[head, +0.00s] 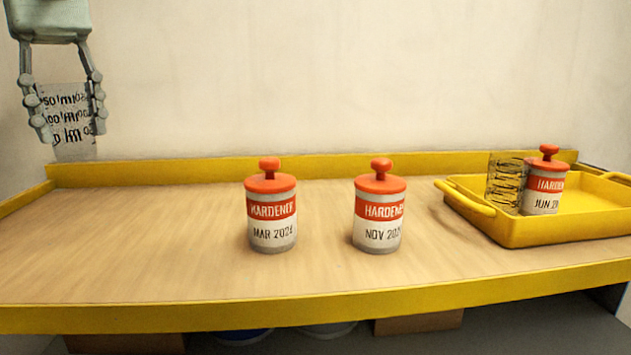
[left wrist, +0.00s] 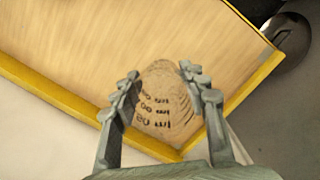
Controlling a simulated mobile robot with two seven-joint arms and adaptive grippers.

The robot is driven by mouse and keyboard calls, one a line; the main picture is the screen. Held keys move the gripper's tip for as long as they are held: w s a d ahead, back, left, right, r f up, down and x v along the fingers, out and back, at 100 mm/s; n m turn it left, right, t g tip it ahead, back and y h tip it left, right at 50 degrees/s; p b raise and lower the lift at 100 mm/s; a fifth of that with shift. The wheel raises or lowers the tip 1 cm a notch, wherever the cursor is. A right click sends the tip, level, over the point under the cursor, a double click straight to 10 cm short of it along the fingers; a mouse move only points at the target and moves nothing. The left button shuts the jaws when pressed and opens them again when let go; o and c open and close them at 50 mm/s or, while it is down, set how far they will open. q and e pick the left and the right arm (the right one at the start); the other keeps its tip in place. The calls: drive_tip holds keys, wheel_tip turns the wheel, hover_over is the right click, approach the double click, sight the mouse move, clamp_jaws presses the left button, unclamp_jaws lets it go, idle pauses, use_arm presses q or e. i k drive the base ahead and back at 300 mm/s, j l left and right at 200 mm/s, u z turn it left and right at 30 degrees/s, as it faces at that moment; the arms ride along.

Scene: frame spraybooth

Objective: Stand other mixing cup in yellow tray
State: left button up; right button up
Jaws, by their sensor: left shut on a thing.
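My left gripper (head: 68,118) is shut on a clear mixing cup (head: 72,150) with dark graduation marks. It holds the cup in the air above the table's far left corner. The held cup also shows between the fingers in the left wrist view (left wrist: 165,100). The yellow tray (head: 520,232) sits at the right end of the table. Another clear mixing cup (head: 503,182) with dark marks stands in the tray's left part. A hardener can (head: 544,187) labelled JUN stands just right of that cup. My right gripper is not in view.
Two more hardener cans stand mid-table: MAR 2024 (head: 272,210) on the left and NOV (head: 379,215) to its right. The wooden table (head: 150,235) is bare to their left. A yellow raised edge (head: 200,170) runs along the back. The tray's right part looks free.

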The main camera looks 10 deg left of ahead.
sight(594, 208)
drive_tip(key=l+u, duration=0.15)
drive_tip(key=l, duration=0.6)
drive_tip(key=l+u, duration=0.15)
drive_tip(key=l, duration=0.6)
drive_tip(key=l+u, duration=0.1)
drive_tip(key=l, duration=0.7)
drive_tip(key=l+u, duration=0.15)
drive_tip(key=l, duration=0.6)
drive_tip(key=k+l+u, duration=0.15)
drive_tip(key=l, duration=0.6)
drive_tip(key=i+l, duration=0.1)
drive_tip(key=l, duration=0.85)
drive_tip(key=i+l, duration=0.25)
drive_tip(key=i, duration=0.25)
